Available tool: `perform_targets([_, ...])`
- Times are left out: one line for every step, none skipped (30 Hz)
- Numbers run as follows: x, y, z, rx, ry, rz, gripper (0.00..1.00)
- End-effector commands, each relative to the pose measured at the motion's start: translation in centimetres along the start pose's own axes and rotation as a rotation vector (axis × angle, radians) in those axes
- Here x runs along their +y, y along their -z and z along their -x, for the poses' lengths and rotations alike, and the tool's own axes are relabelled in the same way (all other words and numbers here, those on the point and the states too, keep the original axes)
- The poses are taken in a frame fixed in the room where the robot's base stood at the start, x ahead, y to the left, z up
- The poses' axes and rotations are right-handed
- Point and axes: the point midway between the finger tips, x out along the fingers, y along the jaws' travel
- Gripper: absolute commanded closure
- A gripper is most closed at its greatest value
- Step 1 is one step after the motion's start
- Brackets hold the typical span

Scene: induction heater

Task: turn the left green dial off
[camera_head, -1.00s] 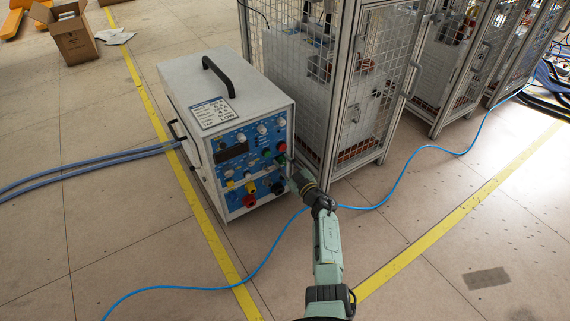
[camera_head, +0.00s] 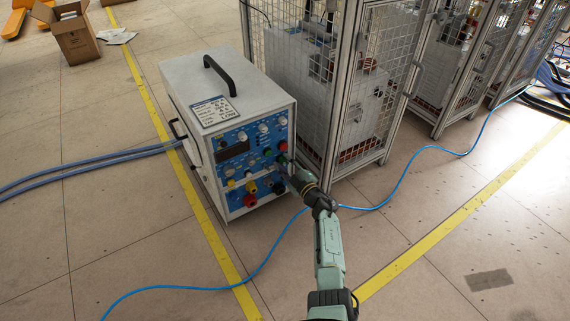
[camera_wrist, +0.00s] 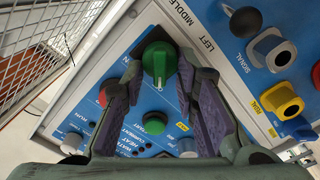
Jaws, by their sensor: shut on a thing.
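The heater unit is a grey-white box (camera_head: 205,84) with a blue control panel (camera_head: 226,196) on its front. A green dial (camera_wrist: 158,60) sits high in the wrist view, and its raised grip runs roughly up and down the picture. A smaller green round control (camera_wrist: 154,123) shows between the fingers, lower in the wrist view. The finger contact points are partly hidden.
A wire-mesh cage (camera_head: 335,90) stands close to the unit's right side. A blue cable (camera_head: 262,262) crosses the floor.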

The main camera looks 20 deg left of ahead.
Motion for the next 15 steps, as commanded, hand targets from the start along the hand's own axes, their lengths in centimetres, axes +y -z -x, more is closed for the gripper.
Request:
perform_targets([0.02,-0.10,0.06,-0.002,-0.001,0.000,1.00])
perform_targets([0.02,-0.11,0.07,-0.002,-0.001,0.000,1.00])
perform_targets([0.02,-0.11,0.07,-0.002,-0.001,0.000,1.00])
perform_targets([0.02,-0.11,0.07,-0.002,-0.001,0.000,1.00])
perform_targets([0.02,-0.11,0.07,-0.002,-0.001,0.000,1.00])
perform_targets([0.02,-0.11,0.07,-0.002,-0.001,-0.001,0.72])
perform_targets([0.02,-0.11,0.07,-0.002,-0.001,-0.001,0.70])
perform_targets([0.02,-0.11,0.06,-0.002,-0.001,-0.001,0.68])
perform_targets([0.03,-0.10,0.06,-0.002,-0.001,-0.001,0.65])
perform_targets([0.02,-0.10,0.05,-0.002,-0.001,-0.001,0.63])
perform_targets([0.02,-0.09,0.05,-0.002,-0.001,-0.001,0.61])
perform_targets([0.02,-0.08,0.04,-0.002,-0.001,-0.001,0.59])
perform_targets([0.02,-0.07,0.04,-0.002,-0.001,-0.001,0.58])
perform_targets([0.01,-0.06,0.03,-0.001,0.000,-0.001,0.58])
perform_targets([0.01,-0.06,0.03,-0.001,0.000,-0.001,0.58])
